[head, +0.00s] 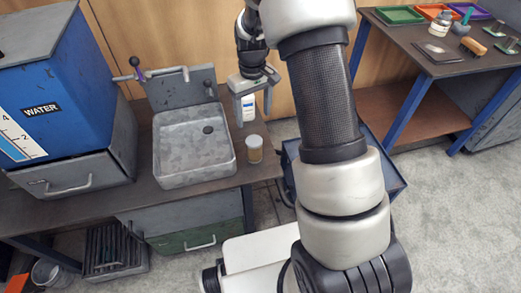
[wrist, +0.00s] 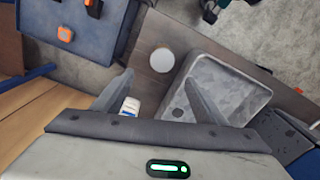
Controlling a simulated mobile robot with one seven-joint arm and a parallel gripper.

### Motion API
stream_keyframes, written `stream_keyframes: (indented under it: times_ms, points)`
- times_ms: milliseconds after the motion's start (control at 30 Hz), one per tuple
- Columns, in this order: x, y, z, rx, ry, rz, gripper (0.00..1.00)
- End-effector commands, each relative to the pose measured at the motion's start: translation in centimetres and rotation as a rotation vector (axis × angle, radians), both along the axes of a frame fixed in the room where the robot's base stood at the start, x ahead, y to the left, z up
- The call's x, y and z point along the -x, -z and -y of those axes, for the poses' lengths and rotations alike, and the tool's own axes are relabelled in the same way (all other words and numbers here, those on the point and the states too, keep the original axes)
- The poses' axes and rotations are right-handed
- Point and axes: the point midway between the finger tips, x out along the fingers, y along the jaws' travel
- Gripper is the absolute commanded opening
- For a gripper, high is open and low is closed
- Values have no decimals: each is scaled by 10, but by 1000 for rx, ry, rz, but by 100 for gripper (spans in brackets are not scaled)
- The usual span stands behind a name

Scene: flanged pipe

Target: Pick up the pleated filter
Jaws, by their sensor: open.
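A short tan cylinder with a pale round top (head: 254,149) stands upright near the right end of the sink bench; it looks like the pleated filter, but pleats are too small to make out. In the wrist view its round top (wrist: 162,60) shows just beyond my fingertips. My gripper (head: 254,106) is open and points down above the bench, behind the cylinder and apart from it. In the wrist view my two fingers (wrist: 158,80) are spread with nothing held between them.
A white bottle with a blue label (head: 248,108) stands close by my gripper; its top (wrist: 130,106) shows beside one finger. A grey sink (head: 194,170) lies left of the cylinder. A blue water tank (head: 75,80) stands farther left. A blue-sided cart (head: 395,178) is right of the bench.

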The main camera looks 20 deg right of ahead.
Motion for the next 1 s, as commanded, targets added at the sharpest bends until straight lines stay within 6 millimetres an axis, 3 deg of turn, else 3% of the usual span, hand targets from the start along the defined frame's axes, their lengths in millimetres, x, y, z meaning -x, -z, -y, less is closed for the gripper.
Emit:
stream_keyframes:
  times_ms: [167,600,1000]
  points:
    - [0,20,0,1,-3,-8,66]
    - [1,111,0,1,-3,-7,66]
    - [3,141,-2,1,-2,-7,66]
